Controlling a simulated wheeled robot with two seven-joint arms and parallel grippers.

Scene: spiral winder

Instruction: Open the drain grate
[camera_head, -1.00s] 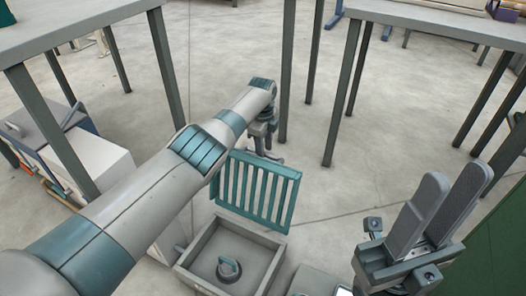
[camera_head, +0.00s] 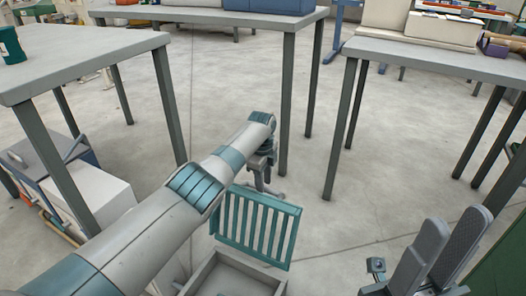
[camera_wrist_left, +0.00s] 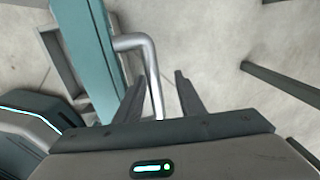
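The teal slatted drain grate (camera_head: 256,226) stands steeply raised at the back edge of a grey box-shaped drain (camera_head: 228,276). Its edge also shows in the left wrist view (camera_wrist_left: 88,50), with a bent metal handle (camera_wrist_left: 150,62) coming off it. My left gripper (camera_head: 272,192) is behind the grate's upper edge in the head view. Its fingers (camera_wrist_left: 170,88) are apart, with the handle between them, nearer the left finger; firm contact cannot be seen. My right gripper (camera_head: 448,240) is open and empty at the lower right.
Grey tables stand at the left (camera_head: 75,62), the back (camera_head: 215,15) and the right (camera_head: 430,55), their legs reaching the floor. A white box (camera_head: 92,190) is on the floor at the left. The concrete floor beyond the grate is clear.

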